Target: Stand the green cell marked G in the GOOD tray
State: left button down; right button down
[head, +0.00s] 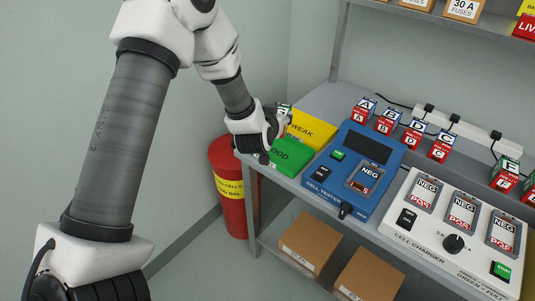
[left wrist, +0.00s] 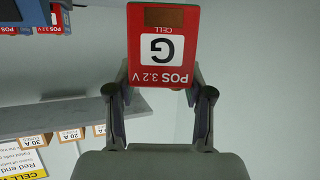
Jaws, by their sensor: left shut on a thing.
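My left gripper (head: 278,122) is shut on the cell marked G (left wrist: 163,45). In the left wrist view, the cell's face is red with a white G label and "POS 3.2 V", upside down in the picture, between the fingers (left wrist: 158,82). In the head view only a bit of the cell (head: 285,108) with a green top shows past the gripper. The green GOOD tray (head: 294,157) is at the left end of the bench, just below and right of the gripper. The gripper hides part of it. I cannot tell the cell's height above the trays. My right gripper is out of view.
The yellow WEAK tray (head: 315,130) sits directly behind the GOOD tray. A blue cell tester (head: 345,158) stands to their right, then a white cell charger (head: 425,228). Several cells (head: 440,147) stand along the back. A red bin (head: 229,190) is on the floor at left.

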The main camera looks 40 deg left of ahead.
pick_arm(q)
jog(key=f, duration=0.9)
jog(key=shift+a+f+p, duration=0.25)
jog(key=shift+a+p, duration=0.05)
jog(key=shift+p, duration=0.1)
jog(key=shift+w+f, duration=0.1)
jog(key=shift+f, duration=0.1)
jog(key=shift+f, duration=0.1)
jog(key=shift+c, duration=2.2)
grip_release()
